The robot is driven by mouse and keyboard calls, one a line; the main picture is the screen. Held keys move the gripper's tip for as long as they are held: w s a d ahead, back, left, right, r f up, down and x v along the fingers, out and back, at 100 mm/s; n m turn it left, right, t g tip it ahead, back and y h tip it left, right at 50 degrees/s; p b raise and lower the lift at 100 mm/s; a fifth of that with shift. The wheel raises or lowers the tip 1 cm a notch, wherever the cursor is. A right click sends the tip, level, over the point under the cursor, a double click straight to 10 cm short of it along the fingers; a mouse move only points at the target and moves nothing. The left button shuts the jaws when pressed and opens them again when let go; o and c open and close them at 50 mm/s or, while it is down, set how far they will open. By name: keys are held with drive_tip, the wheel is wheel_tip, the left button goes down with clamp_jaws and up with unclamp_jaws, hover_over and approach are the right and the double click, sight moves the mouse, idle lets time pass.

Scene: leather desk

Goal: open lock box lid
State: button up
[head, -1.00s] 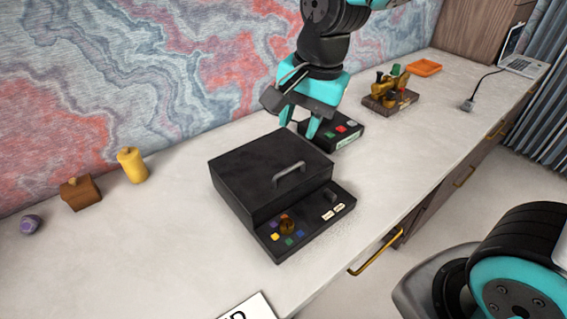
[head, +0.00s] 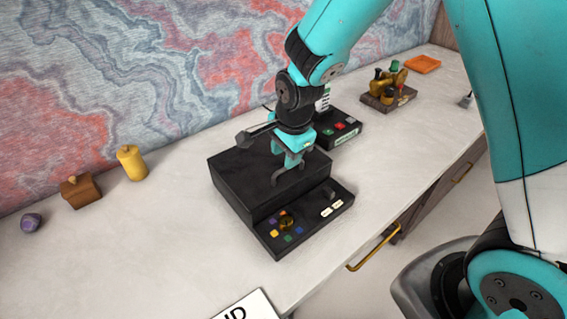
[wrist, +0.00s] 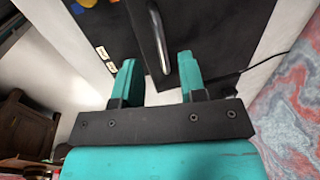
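The black lock box (head: 235,190) stands on the desk with its lid (head: 238,172) down. A curved metal handle (head: 287,178) rises from the lid; the wrist view also shows this handle (wrist: 158,38). My gripper (head: 291,163) is over the lid at the handle, pointing down. In the wrist view my gripper (wrist: 158,66) is open, with its two teal fingers apart. The handle lies in line with the gap between them. I cannot tell whether a finger touches it. The box's front panel (head: 305,222) carries coloured buttons, a round amber knob and white labels.
A second black device (head: 338,130) with coloured buttons stands close behind the box. A brass instrument (head: 388,88) and an orange tray (head: 423,64) are farther back. A yellow canister (head: 132,163), a wooden box (head: 81,190) and a purple object (head: 31,223) stand left.

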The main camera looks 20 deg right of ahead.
sight(283, 170)
drive_tip(key=shift+w+a+f, duration=0.1)
drive_tip(key=shift+w+f, duration=0.15)
drive_tip(key=shift+f, duration=0.9)
drive_tip(key=shift+w+a+f, duration=0.1)
drive_tip(key=shift+w+f, duration=0.1)
drive_tip(key=shift+f, duration=0.9)
drive_tip(key=shift+c, duration=0.2)
clamp_jaws()
